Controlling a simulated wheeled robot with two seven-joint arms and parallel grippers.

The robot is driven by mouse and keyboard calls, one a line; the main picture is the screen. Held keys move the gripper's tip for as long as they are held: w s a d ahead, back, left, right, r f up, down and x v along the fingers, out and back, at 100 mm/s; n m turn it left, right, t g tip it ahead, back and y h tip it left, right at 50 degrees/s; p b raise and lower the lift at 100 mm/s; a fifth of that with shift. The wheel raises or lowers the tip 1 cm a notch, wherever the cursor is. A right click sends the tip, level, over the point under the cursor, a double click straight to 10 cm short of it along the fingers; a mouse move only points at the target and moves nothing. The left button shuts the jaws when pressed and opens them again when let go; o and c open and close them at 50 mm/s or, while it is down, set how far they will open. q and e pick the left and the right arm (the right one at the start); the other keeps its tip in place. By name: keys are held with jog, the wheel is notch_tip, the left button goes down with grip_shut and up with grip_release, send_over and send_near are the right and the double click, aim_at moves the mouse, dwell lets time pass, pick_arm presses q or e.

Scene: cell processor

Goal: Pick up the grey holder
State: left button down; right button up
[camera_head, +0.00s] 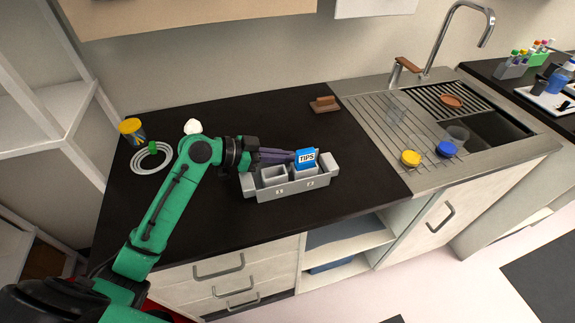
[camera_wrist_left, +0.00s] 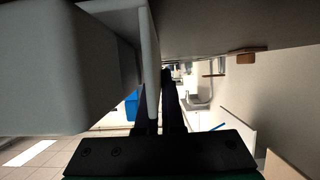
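The grey holder (camera_head: 290,190) stands on the black worktop, a long tray with square compartments and a raised block at each end. A blue box marked TIPS (camera_head: 306,158) sits in its right compartment; the compartment to its left looks empty. My left gripper (camera_head: 293,156) reaches in from the left along the holder's back side, its dark fingertips close to the blue box. In the left wrist view the fingers (camera_wrist_left: 167,85) lie close together beside a wall of the holder (camera_wrist_left: 150,60). Whether they touch or grip that wall is unclear. My right gripper is out of view.
A brown-handled block (camera_head: 325,104) lies behind the holder. A yellow-topped cup (camera_head: 132,131) and a white coil (camera_head: 152,158) are at the left. The steel sink unit (camera_head: 385,130) with yellow and blue lids is at the right. The worktop right of the holder is clear.

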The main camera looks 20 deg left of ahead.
pick_arm(q)
notch_tip(320, 180, up, 20)
jog(key=b, duration=0.1)
dwell(1.8)
